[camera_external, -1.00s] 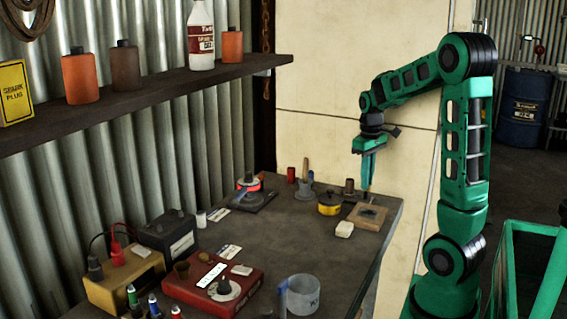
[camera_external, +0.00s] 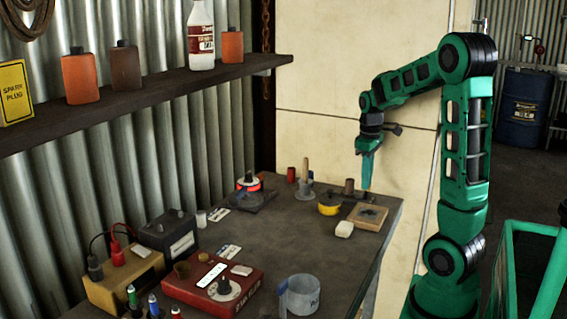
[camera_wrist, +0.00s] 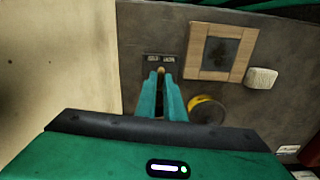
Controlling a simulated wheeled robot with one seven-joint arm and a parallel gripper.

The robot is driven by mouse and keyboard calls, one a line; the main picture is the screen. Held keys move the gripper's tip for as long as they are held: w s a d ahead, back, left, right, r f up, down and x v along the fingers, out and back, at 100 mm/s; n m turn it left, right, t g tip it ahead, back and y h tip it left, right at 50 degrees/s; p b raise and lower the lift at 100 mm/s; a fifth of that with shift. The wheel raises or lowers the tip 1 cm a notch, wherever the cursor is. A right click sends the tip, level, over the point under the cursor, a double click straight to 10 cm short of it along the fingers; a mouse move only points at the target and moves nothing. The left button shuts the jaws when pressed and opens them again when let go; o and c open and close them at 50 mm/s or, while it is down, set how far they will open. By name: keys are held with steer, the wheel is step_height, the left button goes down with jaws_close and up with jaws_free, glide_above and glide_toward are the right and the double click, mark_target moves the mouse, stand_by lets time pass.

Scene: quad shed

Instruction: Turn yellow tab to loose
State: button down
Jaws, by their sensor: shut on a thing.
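A small dark plate (camera_wrist: 148,66) with two pale labels along its far edge lies on the bench in the wrist view. The label wording is too blurred to read. My gripper (camera_wrist: 160,74) points down at this plate, its green fingers closed together at the tips. A tiny yellowish tab (camera_wrist: 161,69) shows at the fingertips, and the fingers are shut on it. Most of the tab is hidden, so its exact angle cannot be told. In the outside view my gripper (camera_external: 366,187) is at the bench's back right, and the tab cannot be made out.
A wooden frame with a dark centre (camera_wrist: 222,53) lies close beside the plate. A white block (camera_wrist: 261,78) and a yellow-sided tin (camera_wrist: 205,108) are nearby. The middle of the bench (camera_external: 290,240) is clear.

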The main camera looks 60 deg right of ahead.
steer(key=c, duration=1.9)
jaws_free()
steer(key=shift+w, duration=0.1)
steer(key=shift+o, duration=0.2)
step_height(320, 180, up, 11)
steer(key=shift+f, duration=0.15)
